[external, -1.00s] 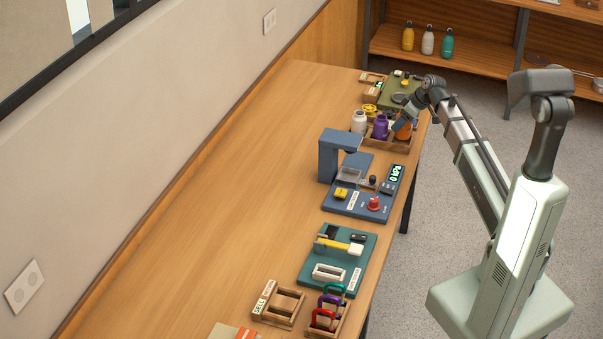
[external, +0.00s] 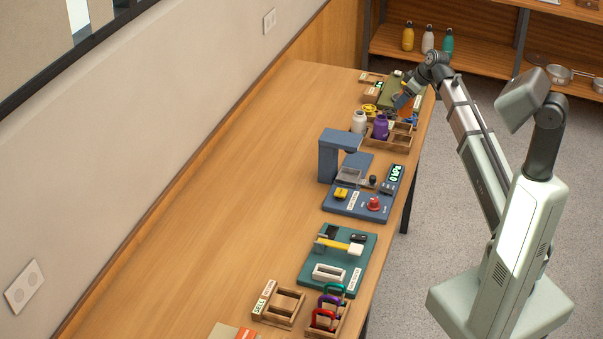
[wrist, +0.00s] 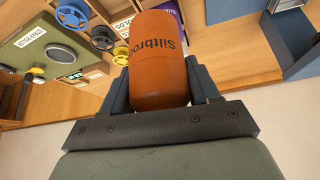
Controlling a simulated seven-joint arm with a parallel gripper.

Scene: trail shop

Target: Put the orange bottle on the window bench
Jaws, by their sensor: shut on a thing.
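The orange bottle (wrist: 158,65) is between the fingers of my gripper (wrist: 160,90) in the wrist view, with dark lettering on its side. My gripper is shut on it. In the external view my gripper (external: 405,98) holds the orange bottle (external: 402,101) above the far end of the bench, over the wooden crate; the bottle is partly hidden there. The wooden crate (external: 403,139) holds a white bottle (external: 359,122) and a purple bottle (external: 381,127). I cannot tell which surface is the window bench; a long wooden bench (external: 220,200) runs along the wall under the window.
A blue-grey device (external: 340,155) with a red knob stands nearer on the bench, then a green board (external: 312,262) and wooden holders. The bench's left side is clear. Shelves (external: 480,62) stand behind.

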